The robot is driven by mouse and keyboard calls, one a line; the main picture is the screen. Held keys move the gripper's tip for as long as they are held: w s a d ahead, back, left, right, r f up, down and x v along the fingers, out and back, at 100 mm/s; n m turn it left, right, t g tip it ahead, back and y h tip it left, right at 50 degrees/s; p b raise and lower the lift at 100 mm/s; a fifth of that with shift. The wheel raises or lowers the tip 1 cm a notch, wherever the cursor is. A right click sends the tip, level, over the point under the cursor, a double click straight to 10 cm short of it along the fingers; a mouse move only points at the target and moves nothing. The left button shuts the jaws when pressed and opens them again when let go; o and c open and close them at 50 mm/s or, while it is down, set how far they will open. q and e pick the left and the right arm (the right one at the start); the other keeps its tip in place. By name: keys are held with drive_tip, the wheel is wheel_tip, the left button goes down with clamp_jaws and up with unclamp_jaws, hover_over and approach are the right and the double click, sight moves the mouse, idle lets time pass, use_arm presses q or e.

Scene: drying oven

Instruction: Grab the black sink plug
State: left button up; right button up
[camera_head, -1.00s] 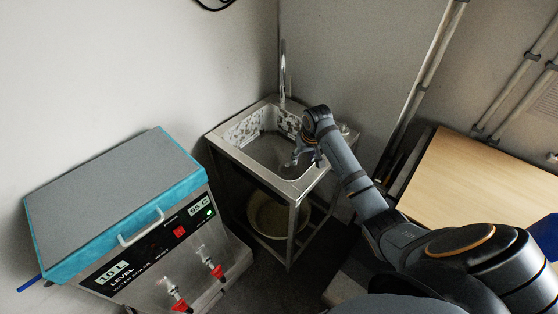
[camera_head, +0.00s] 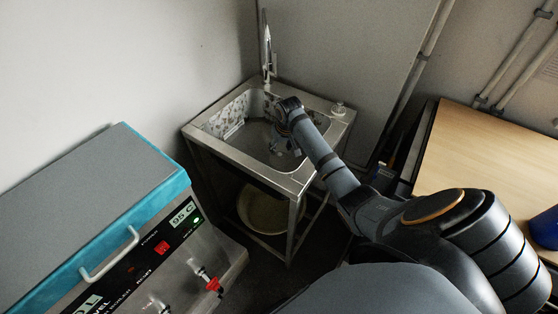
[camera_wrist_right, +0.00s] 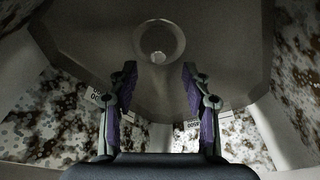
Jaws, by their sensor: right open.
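The sink (camera_head: 262,146) stands in the corner, and my right arm reaches over its front right rim. My right gripper (camera_head: 283,146) is down inside the basin. In the right wrist view, its two fingers (camera_wrist_right: 160,72) are spread apart with nothing between them. Ahead of the fingertips is the round drain (camera_wrist_right: 160,42) in the basin floor, with a pale rim. I cannot make out a black plug in either view. My left gripper is not in view.
The faucet (camera_head: 268,50) rises at the sink's back corner. A small pale object (camera_head: 338,108) sits on the right rim. A bucket (camera_head: 263,208) stands under the sink. The teal-edged heater (camera_head: 100,220) is at left, and a wooden tabletop (camera_head: 490,160) is at right.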

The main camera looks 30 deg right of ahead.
sight(280, 154)
drive_tip(key=x, duration=0.5)
drive_tip(key=shift+w+d+f+b, duration=0.1)
drive_tip(key=shift+w+d+b, duration=0.05)
drive_tip(key=shift+b, duration=0.25)
drive_tip(key=shift+c, duration=0.9)
clamp_jaws()
